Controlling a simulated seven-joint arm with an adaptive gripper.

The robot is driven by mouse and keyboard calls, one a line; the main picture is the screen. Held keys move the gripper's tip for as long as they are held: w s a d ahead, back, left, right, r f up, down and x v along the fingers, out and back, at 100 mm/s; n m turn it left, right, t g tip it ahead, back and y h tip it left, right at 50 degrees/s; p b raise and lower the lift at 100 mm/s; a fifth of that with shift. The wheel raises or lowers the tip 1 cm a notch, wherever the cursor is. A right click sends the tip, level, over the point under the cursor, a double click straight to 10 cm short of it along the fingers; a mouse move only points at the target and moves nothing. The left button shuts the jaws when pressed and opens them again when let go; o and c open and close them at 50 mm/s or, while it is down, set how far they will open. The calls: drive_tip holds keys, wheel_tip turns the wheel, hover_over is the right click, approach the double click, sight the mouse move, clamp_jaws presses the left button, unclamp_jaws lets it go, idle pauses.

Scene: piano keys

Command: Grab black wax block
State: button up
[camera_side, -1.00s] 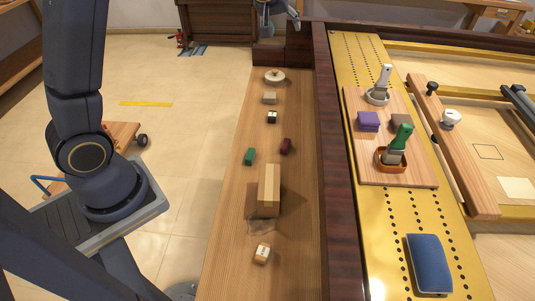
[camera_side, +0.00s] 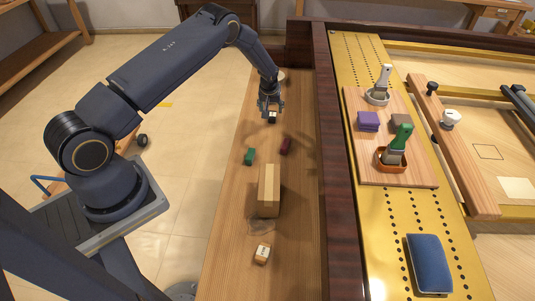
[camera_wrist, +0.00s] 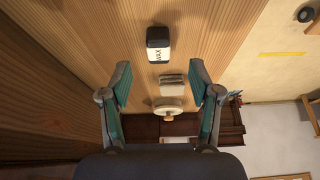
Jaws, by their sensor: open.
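The black wax block (camera_side: 272,120) stands on the wooden plank toward its far end, partly hidden by my gripper (camera_side: 270,103) just above it. In the wrist view the block (camera_wrist: 158,45) has a dark top and a white side marked WAX. My gripper (camera_wrist: 160,68) is open, its two teal-padded fingers spread wide. In that picture the block lies between the lines of the fingers but above their tips. Nothing is held between the fingers.
A greyish block (camera_wrist: 173,81) and a pale round disc (camera_wrist: 168,106) lie near the black block. A green block (camera_side: 249,157), a dark red block (camera_side: 286,146), a long wooden block (camera_side: 268,190) and a pale labelled block (camera_side: 262,253) share the plank (camera_side: 226,225). A dark raised rail (camera_side: 335,170) runs alongside.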

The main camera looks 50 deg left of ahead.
sight(272, 116)
drive_tip(key=x, duration=0.6)
drive_tip(key=shift+w+f, duration=0.1)
drive_tip(key=shift+f, duration=0.15)
clamp_jaws()
idle(0.3)
